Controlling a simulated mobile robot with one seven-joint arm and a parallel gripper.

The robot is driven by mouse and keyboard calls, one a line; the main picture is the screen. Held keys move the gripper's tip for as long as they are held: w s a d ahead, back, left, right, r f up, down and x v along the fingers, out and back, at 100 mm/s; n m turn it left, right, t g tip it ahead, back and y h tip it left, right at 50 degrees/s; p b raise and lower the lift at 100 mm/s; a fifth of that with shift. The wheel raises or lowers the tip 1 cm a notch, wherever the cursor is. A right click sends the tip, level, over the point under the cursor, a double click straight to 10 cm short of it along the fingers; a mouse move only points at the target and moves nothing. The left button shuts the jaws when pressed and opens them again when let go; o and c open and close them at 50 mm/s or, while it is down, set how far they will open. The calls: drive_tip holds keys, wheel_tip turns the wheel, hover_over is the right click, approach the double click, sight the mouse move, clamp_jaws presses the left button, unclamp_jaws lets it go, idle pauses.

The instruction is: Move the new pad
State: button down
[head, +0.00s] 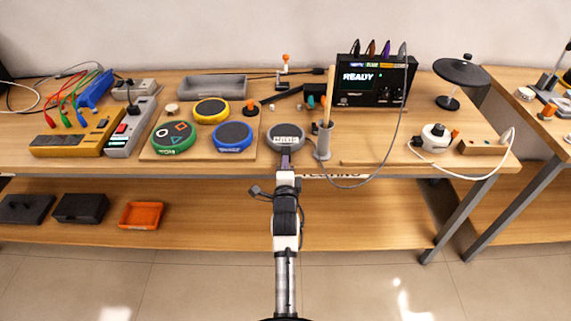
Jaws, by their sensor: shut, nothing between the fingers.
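Several round mesh pads lie on the wooden bench. A grey-rimmed pad (286,137) lies at the bench's middle front, apart from the others. A yellow-rimmed pad (211,110), a blue-rimmed pad (233,136) and a green-rimmed pad (172,136) with coloured symbols lie to its left on a thin wooden board (200,153). Which pad is the new one is not marked legibly. My gripper (286,152) is shut and empty at the near edge of the grey pad, in front of it in the picture. Whether it touches the pad cannot be told.
Right of the grey pad stands a grey holder (323,150) with an upright stick. A black "READY" unit (373,81) stands behind, its cable looping forward. A grey tray (211,87) lies at the back. An orange tray (141,215) is on the lower shelf (200,229).

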sight(285, 150)
drive_tip(key=w+b, duration=0.3)
drive_tip(key=w, duration=0.3)
drive_tip(key=shift+f, duration=0.15)
drive_tip(key=shift+w, duration=0.25)
drive_tip(key=shift+s, duration=0.1)
